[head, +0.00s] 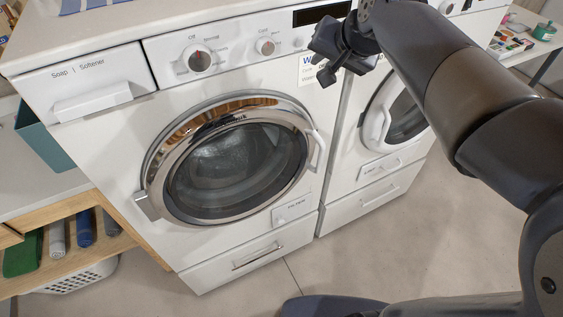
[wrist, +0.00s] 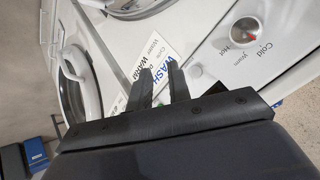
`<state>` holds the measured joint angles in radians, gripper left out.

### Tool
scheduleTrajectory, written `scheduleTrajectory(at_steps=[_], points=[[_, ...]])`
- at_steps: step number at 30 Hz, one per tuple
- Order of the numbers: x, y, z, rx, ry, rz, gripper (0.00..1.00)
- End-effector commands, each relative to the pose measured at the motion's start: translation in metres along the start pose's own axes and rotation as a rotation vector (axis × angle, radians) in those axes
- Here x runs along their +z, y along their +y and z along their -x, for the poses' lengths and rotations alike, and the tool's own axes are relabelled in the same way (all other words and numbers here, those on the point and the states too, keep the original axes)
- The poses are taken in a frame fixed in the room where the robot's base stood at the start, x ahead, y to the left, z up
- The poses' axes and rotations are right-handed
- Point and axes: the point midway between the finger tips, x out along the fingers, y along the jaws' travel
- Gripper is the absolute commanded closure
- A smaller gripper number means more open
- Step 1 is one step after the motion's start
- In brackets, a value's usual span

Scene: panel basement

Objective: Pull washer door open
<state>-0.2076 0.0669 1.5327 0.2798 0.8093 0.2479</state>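The white washer (head: 110,150) stands at the left in the head view. Its round door (head: 240,165) has a chrome ring and dark glass and looks shut. A pale door handle (head: 317,150) is on the door's right side, and a hinge-like bracket is at its left. My gripper (head: 328,62) is above and right of the handle, in front of the washer's top right corner, apart from the handle. In the wrist view my gripper (wrist: 161,68) shows two dark fingers with an empty gap between them. Part of a round door shows at that view's top.
A second white machine with a round door (head: 400,112) stands close at the right. A label (head: 312,72) is on the washer below the control panel. A wooden shelf (head: 75,255) with rolled items and a white basket is at the left. The floor (head: 400,240) in front is clear.

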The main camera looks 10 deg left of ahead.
Motion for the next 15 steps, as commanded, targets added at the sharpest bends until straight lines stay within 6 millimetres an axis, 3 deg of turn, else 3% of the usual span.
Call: scheduleTrajectory(at_steps=[5, 9, 15], points=[[0.041, 0.032, -0.040, -0.019, -0.115, -0.182, 0.66], [0.099, 0.071, -0.087, -0.071, -0.289, -0.508, 0.64], [0.162, 0.112, -0.136, -0.194, -0.506, -1.029, 0.64]])
